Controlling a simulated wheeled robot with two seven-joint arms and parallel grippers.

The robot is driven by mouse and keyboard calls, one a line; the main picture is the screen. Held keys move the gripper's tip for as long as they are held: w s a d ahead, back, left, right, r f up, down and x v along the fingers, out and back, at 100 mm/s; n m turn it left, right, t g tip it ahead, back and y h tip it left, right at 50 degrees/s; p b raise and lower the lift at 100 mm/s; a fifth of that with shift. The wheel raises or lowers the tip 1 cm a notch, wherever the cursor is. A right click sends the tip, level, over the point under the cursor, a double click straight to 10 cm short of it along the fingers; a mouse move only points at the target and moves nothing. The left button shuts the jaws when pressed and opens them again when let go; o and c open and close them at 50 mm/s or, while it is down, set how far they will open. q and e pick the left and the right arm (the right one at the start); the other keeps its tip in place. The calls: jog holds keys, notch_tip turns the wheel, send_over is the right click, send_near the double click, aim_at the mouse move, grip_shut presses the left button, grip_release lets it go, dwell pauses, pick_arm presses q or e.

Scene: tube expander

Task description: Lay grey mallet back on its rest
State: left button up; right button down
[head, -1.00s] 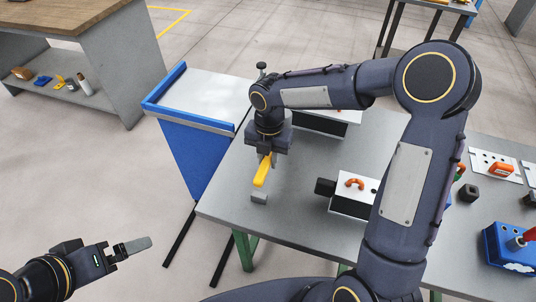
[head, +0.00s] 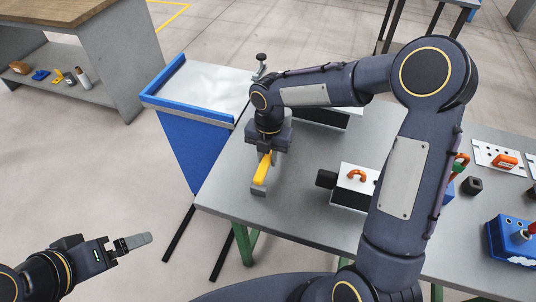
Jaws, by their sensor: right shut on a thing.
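My right gripper (head: 266,149) is over the left part of the grey table (head: 290,222), shut on the mallet. The mallet's yellow handle (head: 263,168) sticks out below the gripper toward the near edge.
A blue-rimmed bench (head: 165,84) adjoins the table's left side. A blue holder (head: 508,247) and a white perforated plate (head: 490,150) are at right. The table's near left area is clear.

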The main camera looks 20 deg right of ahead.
jog(key=shift+f+b, duration=0.6)
jog(key=shift+f, duration=0.4)
dwell(0.5)
jog(key=c, duration=1.1)
grip_release()
jog(key=shift+c, duration=0.2)
jog(key=shift+r, duration=0.1)
jog(key=r+p, duration=0.3)
jog(key=r, duration=0.1)
jog(key=r+p, duration=0.4)
jog(key=shift+w+d, duration=0.15)
jog(key=shift+w, duration=0.05)
jog(key=shift+s+f, duration=0.1)
